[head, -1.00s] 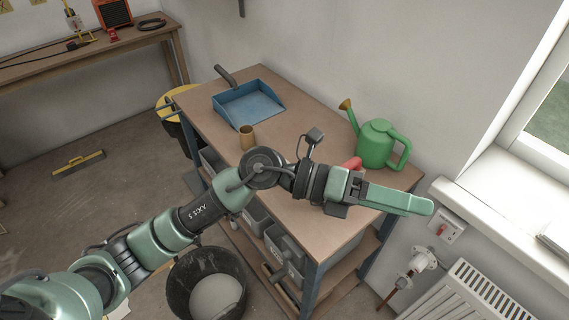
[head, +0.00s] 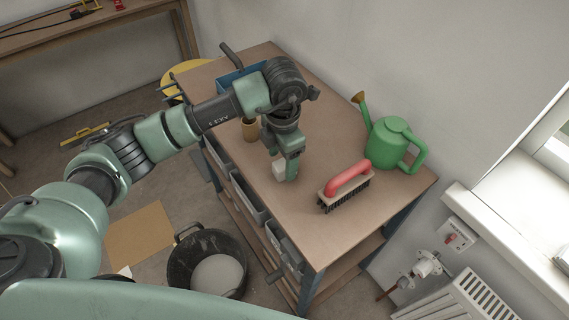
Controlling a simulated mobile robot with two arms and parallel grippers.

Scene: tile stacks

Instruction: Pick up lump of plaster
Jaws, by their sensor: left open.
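A small whitish block, which looks like the lump of plaster (head: 278,170), sits on the brown workbench top (head: 300,232). My left gripper (head: 287,172) points down right at the lump, and its fingers hide part of it. The jaws are open; I cannot tell whether a finger touches the lump. My right gripper does not show.
A red-handled brush (head: 346,188) lies to the right of the lump, with a green watering can (head: 392,143) behind it. A brown cup (head: 250,130) and a blue dustpan (head: 228,78) stand partly behind my arm. A black bucket (head: 180,262) is on the floor.

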